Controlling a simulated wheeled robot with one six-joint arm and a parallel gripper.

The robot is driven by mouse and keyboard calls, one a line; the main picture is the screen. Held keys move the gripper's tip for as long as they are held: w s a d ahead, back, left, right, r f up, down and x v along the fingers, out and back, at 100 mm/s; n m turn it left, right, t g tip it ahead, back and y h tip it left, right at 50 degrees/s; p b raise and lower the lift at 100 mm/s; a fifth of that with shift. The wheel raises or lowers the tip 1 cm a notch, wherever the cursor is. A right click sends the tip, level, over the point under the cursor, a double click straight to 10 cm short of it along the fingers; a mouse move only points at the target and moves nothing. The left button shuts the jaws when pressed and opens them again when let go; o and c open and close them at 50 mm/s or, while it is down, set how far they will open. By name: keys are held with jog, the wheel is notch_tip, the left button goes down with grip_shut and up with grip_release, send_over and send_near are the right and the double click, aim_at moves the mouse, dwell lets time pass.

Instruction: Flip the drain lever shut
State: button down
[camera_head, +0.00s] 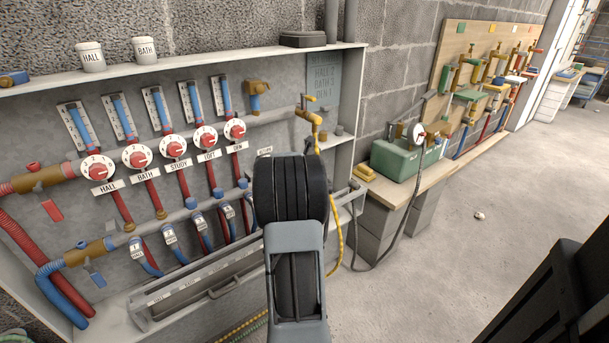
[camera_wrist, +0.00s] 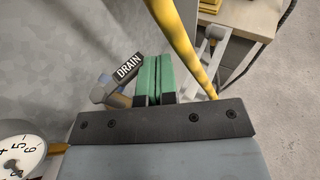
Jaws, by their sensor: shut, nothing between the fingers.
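My gripper (camera_wrist: 156,66) shows in the wrist view as two green finger pads pressed together, with nothing between them. A dark label reading DRAIN (camera_wrist: 129,66) is just left of the fingertips. A grey and brass fitting (camera_wrist: 106,92) shows below the label, partly hidden by the fingers and the dark gripper mount. I cannot make out the drain lever or its position. A yellow hose (camera_wrist: 181,42) runs diagonally close to the right of the fingers. In the head view my dark wrist and grey arm link hide the fingers and the drain label.
A dial gauge (camera_wrist: 18,160) is at the lower left of the wrist view. In the head view, red knobs (camera_head: 173,149) and pipes fill the cabinet. A brass tap (camera_head: 309,114) is above my wrist. A green box (camera_head: 404,158) stands on the bench at right. The floor (camera_head: 440,240) is mostly clear.

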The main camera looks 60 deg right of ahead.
jog(key=shift+w, duration=0.25)
jog(key=shift+w+a, duration=0.15)
jog(key=shift+w, duration=0.1)
jog(key=shift+w+a, duration=0.3)
jog(key=shift+w, duration=0.25)
jog(key=shift+a, duration=0.1)
jog(key=s+a+r, duration=0.1)
jog(key=s+a, duration=0.1)
jog(key=s, duration=0.4)
jog(key=s+a+r, duration=0.2)
jog(key=s+a, duration=0.1)
jog(key=s, duration=0.3)
jog(key=shift+s+a+b, duration=0.15)
jog(key=shift+s+b, duration=0.05)
jog(key=shift+b, duration=0.1)
